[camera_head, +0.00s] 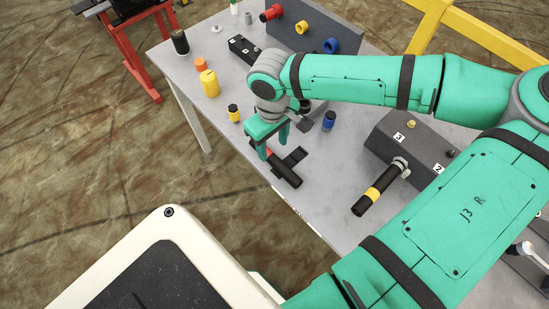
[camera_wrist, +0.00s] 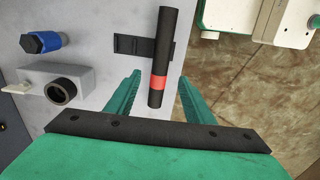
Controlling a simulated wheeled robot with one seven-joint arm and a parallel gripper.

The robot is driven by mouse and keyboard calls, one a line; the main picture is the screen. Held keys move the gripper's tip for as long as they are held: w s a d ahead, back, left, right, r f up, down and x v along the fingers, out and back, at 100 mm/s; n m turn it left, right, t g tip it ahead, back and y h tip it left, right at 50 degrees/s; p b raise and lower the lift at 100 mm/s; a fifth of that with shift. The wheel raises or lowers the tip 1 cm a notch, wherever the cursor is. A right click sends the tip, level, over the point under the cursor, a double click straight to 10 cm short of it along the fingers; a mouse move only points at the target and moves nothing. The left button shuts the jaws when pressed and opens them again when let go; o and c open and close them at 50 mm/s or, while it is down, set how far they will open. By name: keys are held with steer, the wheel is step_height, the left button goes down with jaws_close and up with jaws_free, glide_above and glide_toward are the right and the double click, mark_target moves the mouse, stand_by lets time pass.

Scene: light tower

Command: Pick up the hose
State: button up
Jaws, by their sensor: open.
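The hose (camera_head: 288,175) is a short black tube with a red band, lying across a flat black holder (camera_head: 297,157) near the table's front edge. In the wrist view the hose (camera_wrist: 164,40) runs up the picture, with its red-banded end toward me. My gripper (camera_head: 273,148) is open over the red-banded end. In the wrist view its two green fingers (camera_wrist: 159,88) stand on either side of that end, with visible gaps. I cannot tell the exact height of the fingers relative to the hose. The gripper partly hides the banded end in the head view.
A black tube with a yellow band (camera_head: 366,204) sticks out from a dark numbered box (camera_head: 378,143) to the right. A blue-capped piece (camera_head: 329,121) and yellow pieces (camera_head: 209,84) stand on the grey table (camera_head: 225,42). A grey block with a black ring (camera_wrist: 62,91) lies left of the fingers.

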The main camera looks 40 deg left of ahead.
mark_target(273, 157)
steer(key=shift+s+f, duration=0.15)
steer(key=shift+f, duration=0.35)
step_height(273, 157, down, 5)
steer(key=c, duration=1.2)
